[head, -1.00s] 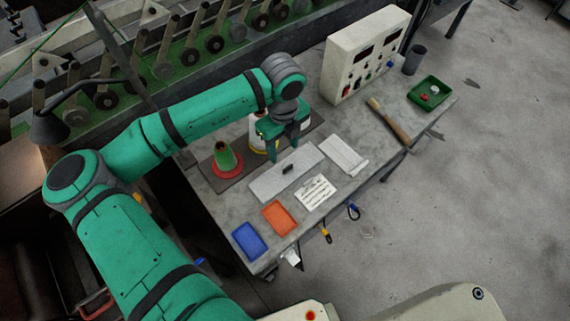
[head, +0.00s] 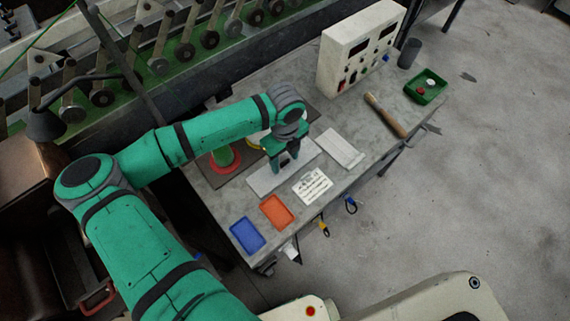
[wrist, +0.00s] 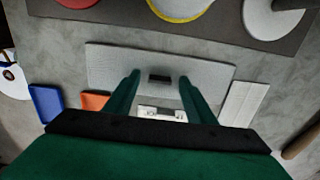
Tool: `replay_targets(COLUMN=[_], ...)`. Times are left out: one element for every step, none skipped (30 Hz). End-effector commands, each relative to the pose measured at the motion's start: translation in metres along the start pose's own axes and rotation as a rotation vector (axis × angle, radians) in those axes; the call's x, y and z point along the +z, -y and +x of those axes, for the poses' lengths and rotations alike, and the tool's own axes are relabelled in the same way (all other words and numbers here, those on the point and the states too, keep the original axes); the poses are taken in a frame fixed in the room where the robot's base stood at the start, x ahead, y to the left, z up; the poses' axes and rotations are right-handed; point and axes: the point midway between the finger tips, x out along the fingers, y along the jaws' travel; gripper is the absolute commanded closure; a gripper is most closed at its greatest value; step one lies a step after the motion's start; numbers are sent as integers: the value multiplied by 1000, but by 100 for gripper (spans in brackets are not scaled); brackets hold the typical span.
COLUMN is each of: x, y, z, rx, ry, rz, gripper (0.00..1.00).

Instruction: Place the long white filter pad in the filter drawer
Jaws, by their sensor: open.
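A long pale panel (head: 264,182) lies flat on the grey table, with a small black block (wrist: 159,78) upright at its middle. I take it to be the long white filter pad; it also shows in the wrist view (wrist: 209,74). My gripper (head: 286,167) is open and points down over the panel's middle. In the wrist view its two fingers (wrist: 159,80) are apart, one to each side of the black block, holding nothing. I cannot tell their exact height over the panel. I cannot make out a filter drawer for certain.
A white ribbed piece (head: 341,148) lies right of the panel. A printed card (head: 312,186), an orange tray (head: 277,212) and a blue tray (head: 247,236) lie in front.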

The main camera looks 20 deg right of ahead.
Motion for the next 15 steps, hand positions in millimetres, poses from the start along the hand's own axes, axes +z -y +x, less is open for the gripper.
replay_targets(x=[0,0,0,0,0,0,0,0,0,0,0,0,0,0,0], y=[0,0,0,0,0,0,0,0,0,0,0,0,0,0,0], z=[0,0,0,0,0,0,0,0,0,0,0,0,0,0,-1], rx=[0,0,0,0,0,0,0,0,0,0,0,0,0,0,0], ry=[0,0,0,0,0,0,0,0,0,0,0,0,0,0,0], rz=[0,0,0,0,0,0,0,0,0,0,0,0,0,0,0], gripper=[52,60,69,76,83,93,94,94,98,98,98,98,98,98,98])
